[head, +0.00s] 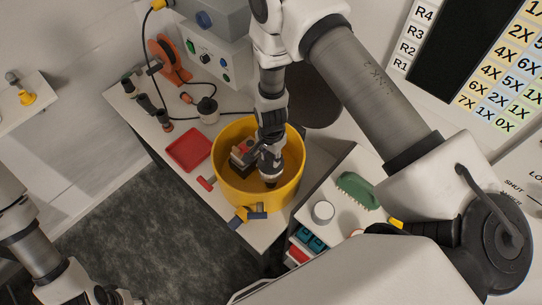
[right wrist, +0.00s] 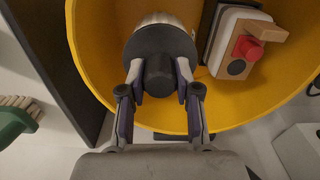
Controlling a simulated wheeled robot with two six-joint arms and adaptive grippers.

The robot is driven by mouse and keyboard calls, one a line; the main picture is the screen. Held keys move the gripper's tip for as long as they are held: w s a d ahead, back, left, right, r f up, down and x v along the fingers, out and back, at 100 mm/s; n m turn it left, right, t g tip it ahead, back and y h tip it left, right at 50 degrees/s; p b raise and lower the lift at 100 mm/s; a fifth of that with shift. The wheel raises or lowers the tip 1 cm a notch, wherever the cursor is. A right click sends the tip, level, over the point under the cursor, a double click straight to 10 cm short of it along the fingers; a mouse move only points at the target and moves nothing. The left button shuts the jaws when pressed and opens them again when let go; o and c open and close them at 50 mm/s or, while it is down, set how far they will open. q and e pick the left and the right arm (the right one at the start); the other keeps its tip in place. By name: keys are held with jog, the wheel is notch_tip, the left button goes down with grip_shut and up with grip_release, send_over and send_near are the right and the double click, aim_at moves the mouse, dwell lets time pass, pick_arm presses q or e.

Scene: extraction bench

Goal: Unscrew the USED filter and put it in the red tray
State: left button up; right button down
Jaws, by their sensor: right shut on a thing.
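My right gripper (head: 268,168) reaches down into the yellow round tub (head: 230,185). In the right wrist view, its fingers (right wrist: 160,88) are shut on the dark knob of a round part (right wrist: 155,42) with a wide dark cap and a pale body below. This looks like a filter, but no USED label is readable. Whether its lower end touches anything is hidden. The red tray (head: 188,149) lies flat on the bench left of the tub and looks empty. My left gripper (head: 112,296) is partly in view at the bottom left, its jaws unclear.
A white block with a red knob (right wrist: 248,48) sits in the tub beside the held part. A small red-handled item (head: 205,184) lies between tray and tub. Dark bottles (head: 145,103) stand behind the tray. A green brush (head: 357,190) and white jar (head: 323,211) are at right.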

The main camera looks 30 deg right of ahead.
jog(key=shift+r+p, duration=0.45)
jog(key=shift+r, duration=0.75)
